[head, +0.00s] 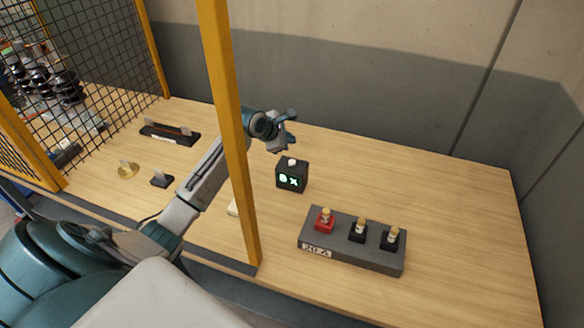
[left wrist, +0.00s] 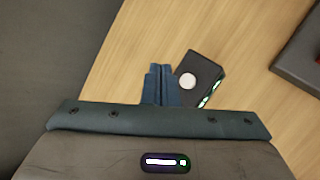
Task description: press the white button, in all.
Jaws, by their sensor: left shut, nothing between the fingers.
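The white button (head: 292,162) sits on top of a small black box (head: 291,178) with a green lit display that seems to read "8 x". In the left wrist view the white button (left wrist: 187,81) shows on the black box (left wrist: 208,72), just right of my fingertips. My left gripper (head: 290,114) is shut and empty, above and a little behind the box in the head view. It also shows shut in the left wrist view (left wrist: 159,72). It appears apart from the button. My right gripper is not in view.
A yellow post (head: 228,130) of the frame stands in front of my left arm. A grey block (head: 350,252) with one red and two black knobbed pieces lies to the right. A dark rack (head: 169,134), a small black piece (head: 161,180) and a brass disc (head: 127,170) lie left.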

